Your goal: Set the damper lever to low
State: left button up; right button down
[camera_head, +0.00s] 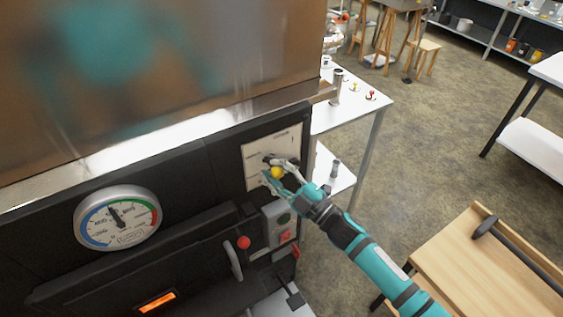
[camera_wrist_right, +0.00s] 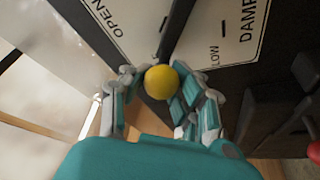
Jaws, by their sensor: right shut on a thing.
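The damper lever's yellow knob (camera_head: 277,172) is at the white damper plate (camera_head: 286,144) on the front of the dark evaporator. In the right wrist view the yellow knob (camera_wrist_right: 160,82) sits between the fingers of my right gripper (camera_wrist_right: 153,84), which is shut on it. The dark lever (camera_wrist_right: 175,35) runs up from the knob, across the plate between the word OPEN on the left and the word LOW on the right. The fingers hide part of the plate in the head view. My left gripper is not in view.
A round gauge (camera_head: 117,217) is on the evaporator front at the left. A red knob (camera_head: 243,242) and a switch box (camera_head: 279,222) are below the damper plate. A white table (camera_head: 345,115) stands behind. A wooden bench (camera_head: 490,265) is at the lower right, with open floor beyond.

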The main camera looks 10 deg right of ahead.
notch_tip(320, 180, down, 7)
jog(key=s+a+n+g, duration=0.1)
jog(key=n+g, duration=0.2)
jog(key=n, duration=0.5)
jog(key=shift+a+h, duration=0.35)
jog(key=shift+h, duration=0.05)
jog(key=shift+s+f, duration=0.1)
jog(key=shift+f, duration=0.05)
jog(key=c, duration=1)
grip_release()
jog(key=shift+o, duration=0.2)
jog(key=v, duration=1.2)
jog(key=shift+r, duration=0.25)
jog(key=shift+d, duration=0.1)
